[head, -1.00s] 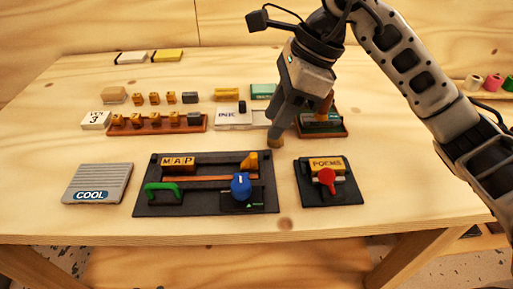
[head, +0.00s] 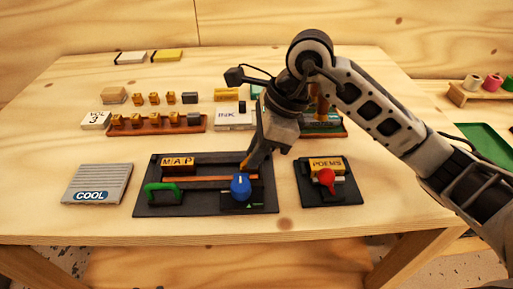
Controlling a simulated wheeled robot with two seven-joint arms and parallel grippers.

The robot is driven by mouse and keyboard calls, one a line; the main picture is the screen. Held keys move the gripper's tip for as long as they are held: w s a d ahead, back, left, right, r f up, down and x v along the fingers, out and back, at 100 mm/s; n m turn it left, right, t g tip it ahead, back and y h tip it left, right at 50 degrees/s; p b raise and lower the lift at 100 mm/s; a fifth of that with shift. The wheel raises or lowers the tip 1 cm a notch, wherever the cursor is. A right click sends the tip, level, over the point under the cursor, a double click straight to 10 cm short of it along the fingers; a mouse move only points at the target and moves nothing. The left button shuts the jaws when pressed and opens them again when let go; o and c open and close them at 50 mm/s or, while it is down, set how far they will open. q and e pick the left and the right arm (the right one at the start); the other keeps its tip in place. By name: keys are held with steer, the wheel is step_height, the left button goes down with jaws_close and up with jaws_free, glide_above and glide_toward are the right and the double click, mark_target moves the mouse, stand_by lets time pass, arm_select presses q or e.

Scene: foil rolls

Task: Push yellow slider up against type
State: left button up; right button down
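The dark composing board (head: 145,200) lies at the front middle of the table. The MAP type (head: 178,161) sits at the left end of its upper channel. The yellow slider (head: 245,163) is at the right end of that channel, with a clear gap between it and the type. My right gripper (head: 252,163) points down at the slider's right side and partly hides it. I cannot tell whether they touch, or whether its fingers are apart. My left gripper is not in view.
On the board are a green handle (head: 163,192) and a blue knob (head: 240,186). A COOL plate (head: 98,184) lies left, a POEMS block with red knob (head: 326,177) right. Behind stand a brown type rack (head: 155,125) and an INK box (head: 232,117).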

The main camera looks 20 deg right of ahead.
mark_target(243, 163)
steer(key=a, duration=0.2)
steer(key=w+a+b, duration=0.1)
steer(key=a, duration=0.2)
steer(key=w+a, duration=0.1)
steer(key=a, duration=0.1)
steer(key=shift+w+a+b, duration=0.15)
steer(key=shift+a+b, duration=0.15)
steer(key=shift+a, duration=0.35)
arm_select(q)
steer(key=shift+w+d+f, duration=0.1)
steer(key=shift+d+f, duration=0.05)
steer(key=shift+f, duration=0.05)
arm_select(e)
steer(key=c, duration=1.4)
jaws_free()
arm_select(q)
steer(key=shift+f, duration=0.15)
arm_select(e)
steer(key=shift+r, duration=0.1)
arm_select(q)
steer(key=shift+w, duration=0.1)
arm_select(e)
steer(key=v, duration=1.6)
steer(key=shift+d, duration=0.1)
